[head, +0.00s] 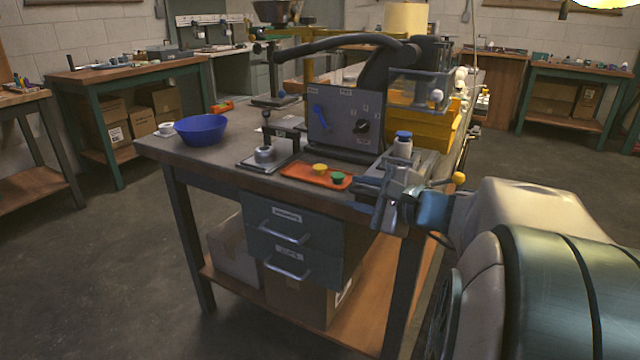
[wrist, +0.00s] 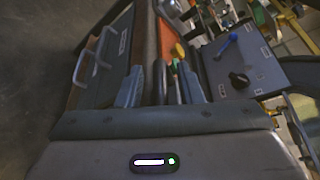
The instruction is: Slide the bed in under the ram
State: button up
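The bed (head: 253,165) is a flat grey plate low on the workbench, with a round grey metal part (head: 265,154) on it. The ram (head: 281,96) shows as a dark upright rod with a knob, behind and above the bed; whether the two line up is hard to tell. A post with a small knob (head: 266,115) stands at the bed. My gripper (head: 398,200) is at the bench's front right corner, well to the right of the bed.
An orange tray (head: 300,174) with a yellow and a green knob lies right of the bed. Behind it stands a grey control box (head: 338,125) with a blue lever and black dial. A blue bowl (head: 201,130) sits on the left. Drawers (head: 287,225) hang below the bench top.

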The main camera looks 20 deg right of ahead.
jog(key=p+v, duration=0.2)
jog(key=v, duration=1.1)
jog(key=shift+s+d+p, duration=0.2)
jog(key=shift+s+p, duration=0.1)
jog(key=shift+p, duration=0.1)
